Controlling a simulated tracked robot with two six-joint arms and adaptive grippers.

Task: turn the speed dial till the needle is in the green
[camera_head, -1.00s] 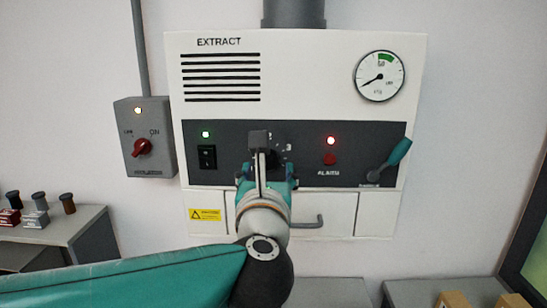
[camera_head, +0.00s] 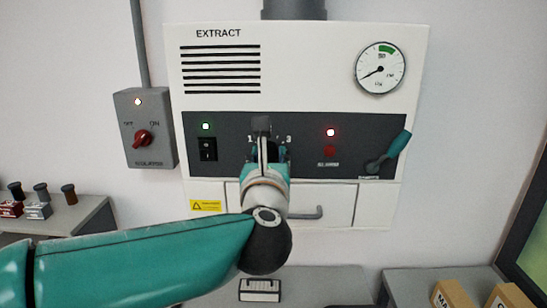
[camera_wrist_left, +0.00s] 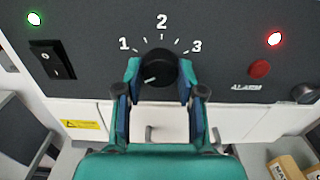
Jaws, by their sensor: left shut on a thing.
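The black speed dial (camera_wrist_left: 158,66) sits below the numbers 1, 2 and 3 on the dark panel, its white mark pointing to the lower left. My left gripper (camera_wrist_left: 158,78) is shut on the dial, with one finger on each side of it. In the head view my left gripper (camera_head: 264,150) and wrist hide most of the dial. The round gauge (camera_head: 380,68) is at the upper right. Its needle points to the lower left, well away from the green band (camera_head: 387,49) at the top. My right gripper is not in view.
The panel has a black rocker switch (camera_head: 208,149) under a green lamp, a red alarm button (camera_wrist_left: 260,69) under a red lamp, and a teal-handled lever (camera_head: 389,154). A grey isolator box (camera_head: 145,128) with a red knob hangs at left. A drawer handle (camera_head: 306,213) sticks out below.

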